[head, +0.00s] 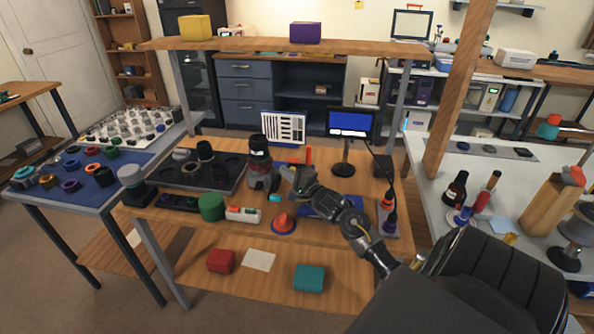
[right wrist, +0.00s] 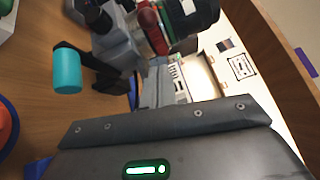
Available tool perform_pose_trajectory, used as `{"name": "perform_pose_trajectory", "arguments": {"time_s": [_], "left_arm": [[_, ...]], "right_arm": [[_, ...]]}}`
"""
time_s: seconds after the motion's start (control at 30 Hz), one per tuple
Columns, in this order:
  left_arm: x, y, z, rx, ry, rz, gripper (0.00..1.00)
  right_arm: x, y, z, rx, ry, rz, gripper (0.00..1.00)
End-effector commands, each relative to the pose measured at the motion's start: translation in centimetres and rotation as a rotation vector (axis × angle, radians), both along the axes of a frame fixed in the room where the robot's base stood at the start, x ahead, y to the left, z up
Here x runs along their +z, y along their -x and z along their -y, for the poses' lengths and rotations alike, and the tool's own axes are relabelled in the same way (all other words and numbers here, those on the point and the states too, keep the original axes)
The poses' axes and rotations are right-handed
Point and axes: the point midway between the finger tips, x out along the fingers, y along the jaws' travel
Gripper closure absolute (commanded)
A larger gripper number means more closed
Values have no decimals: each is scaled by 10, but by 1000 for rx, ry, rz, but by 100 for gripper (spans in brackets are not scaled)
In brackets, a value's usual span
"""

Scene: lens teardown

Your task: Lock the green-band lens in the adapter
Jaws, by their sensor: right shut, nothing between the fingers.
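A black lens (head: 258,145) stands upright on the grey adapter (head: 262,178) at the back middle of the bench. In the right wrist view a black lens barrel (right wrist: 190,14) with a thin green marking shows at the top, above a red part (right wrist: 151,27) and grey adapter parts (right wrist: 115,48). A teal-ended lever (right wrist: 67,72) sticks out beside the adapter; its teal end also shows in the head view (head: 275,198). My right gripper (head: 288,174) is shut and empty, just right of the adapter. I cannot tell whether it touches it. My left gripper is not in view.
A black tray (head: 222,182) lies left of the adapter. A monitor (head: 350,122) stands behind right. A blue mat (head: 112,183) with several rings lies at left.

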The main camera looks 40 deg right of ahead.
Motion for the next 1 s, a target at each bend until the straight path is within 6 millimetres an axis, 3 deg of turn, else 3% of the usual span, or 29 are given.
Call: {"name": "perform_pose_trajectory", "arguments": {"time_s": [0.03,0.2,0.63,0.67,1.0], "left_arm": [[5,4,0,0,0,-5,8],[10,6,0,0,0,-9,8],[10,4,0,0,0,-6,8],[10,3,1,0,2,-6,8],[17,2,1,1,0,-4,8]], "right_arm": [[3,-1,-10,5,-5,-1,100],[5,-6,-27,3,-3,-2,100],[5,-8,-34,4,-1,-2,100],[5,-8,-41,4,-4,-1,100],[6,2,-24,-54,-4,-3,100]]}}
